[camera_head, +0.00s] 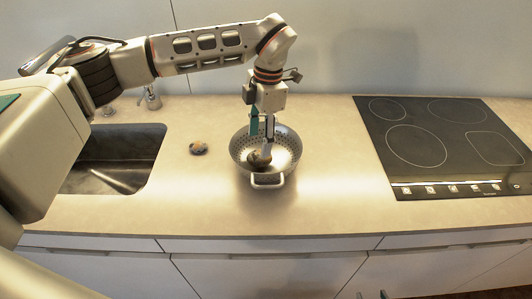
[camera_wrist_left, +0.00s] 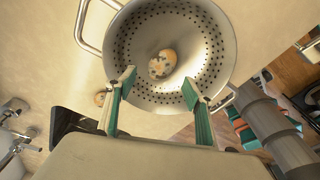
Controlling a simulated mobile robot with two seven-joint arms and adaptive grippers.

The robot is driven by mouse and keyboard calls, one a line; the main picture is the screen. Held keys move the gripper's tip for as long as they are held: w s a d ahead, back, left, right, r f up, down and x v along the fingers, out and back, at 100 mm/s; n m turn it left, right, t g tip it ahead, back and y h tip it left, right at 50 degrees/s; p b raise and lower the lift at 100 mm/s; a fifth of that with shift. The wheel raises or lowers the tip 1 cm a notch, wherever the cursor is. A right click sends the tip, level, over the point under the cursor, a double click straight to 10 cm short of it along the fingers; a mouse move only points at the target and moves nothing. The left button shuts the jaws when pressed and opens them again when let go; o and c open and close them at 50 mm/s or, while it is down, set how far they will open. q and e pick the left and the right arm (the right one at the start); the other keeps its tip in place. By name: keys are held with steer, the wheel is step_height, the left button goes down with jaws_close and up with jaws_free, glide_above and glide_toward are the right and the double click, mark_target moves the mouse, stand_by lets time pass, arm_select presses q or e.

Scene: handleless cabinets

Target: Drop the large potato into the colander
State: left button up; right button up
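The large potato (camera_head: 260,157), brownish and mottled, lies inside the grey metal colander (camera_head: 285,138). In the left wrist view the potato (camera_wrist_left: 162,65) rests in the bowl of the perforated colander (camera_wrist_left: 205,35). My left gripper (camera_head: 262,128) points down over the colander. In the wrist view its green-padded fingers (camera_wrist_left: 160,93) are spread apart with the potato beyond them, not gripped. Only the tips of my right gripper (camera_head: 371,295) show at the bottom edge of the head view; they appear apart, with nothing visible between them.
A smaller potato (camera_head: 198,148) lies on the beige counter (camera_head: 330,210) left of the colander. A sink (camera_head: 110,160) with a faucet (camera_head: 150,97) is at the left. A black cooktop (camera_head: 445,145) is at the right. The counter between colander and cooktop is clear.

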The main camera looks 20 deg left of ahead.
arm_select(q)
step_height(320, 180, up, 12)
steer(key=d, duration=0.1)
steer(key=shift+w, duration=0.45)
steer(key=shift+d, duration=0.1)
